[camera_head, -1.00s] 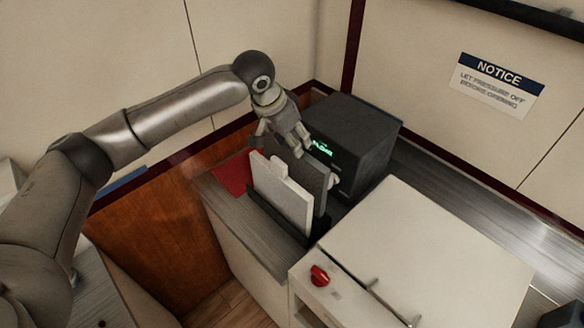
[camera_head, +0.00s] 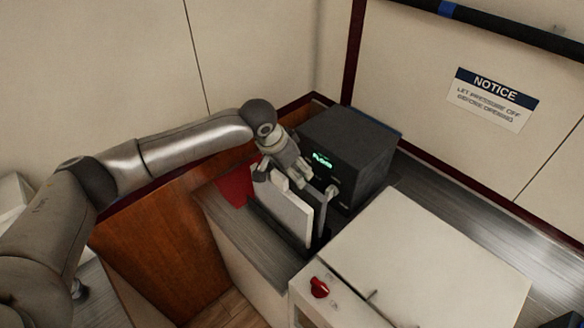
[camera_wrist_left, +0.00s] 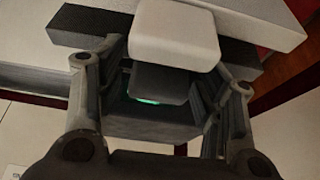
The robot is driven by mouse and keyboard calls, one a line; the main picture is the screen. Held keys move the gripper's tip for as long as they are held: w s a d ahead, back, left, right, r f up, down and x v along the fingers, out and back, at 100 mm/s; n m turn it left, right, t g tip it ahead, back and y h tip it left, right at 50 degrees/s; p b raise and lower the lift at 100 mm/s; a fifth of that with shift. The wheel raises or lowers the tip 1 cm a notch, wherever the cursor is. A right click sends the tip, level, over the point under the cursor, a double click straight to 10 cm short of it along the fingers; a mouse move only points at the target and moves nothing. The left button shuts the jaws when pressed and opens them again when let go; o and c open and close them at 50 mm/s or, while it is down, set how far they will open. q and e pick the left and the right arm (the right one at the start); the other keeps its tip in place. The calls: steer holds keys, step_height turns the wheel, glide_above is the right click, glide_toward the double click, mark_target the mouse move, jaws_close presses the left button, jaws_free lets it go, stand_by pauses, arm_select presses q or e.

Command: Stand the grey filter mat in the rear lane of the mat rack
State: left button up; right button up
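The grey filter mat shows in the left wrist view as a dark grey top edge (camera_wrist_left: 75,27) with a dark tab (camera_wrist_left: 163,86). In the head view it is mostly hidden behind a white mat (camera_head: 283,212), which stands upright in the dark mat rack (camera_head: 262,222). The grey mat is upright and parallel to the white mat on its far side; whether it is fully seated in the rear lane is hidden. My left gripper (camera_head: 298,182) reaches down over it, fingers spread on either side of the tab with gaps visible in the wrist view. My right gripper is out of view.
A dark box with a green display (camera_head: 345,155) stands close behind the rack. A white cabinet with a red knob (camera_head: 319,287) is at the front right. A red patch (camera_head: 235,186) lies left of the rack. The wall is behind.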

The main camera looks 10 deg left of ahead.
arm_select(q)
steer(key=shift+r, duration=0.1)
steer(key=b+v, duration=0.3)
steer(key=v, duration=0.9)
stand_by(0.4)
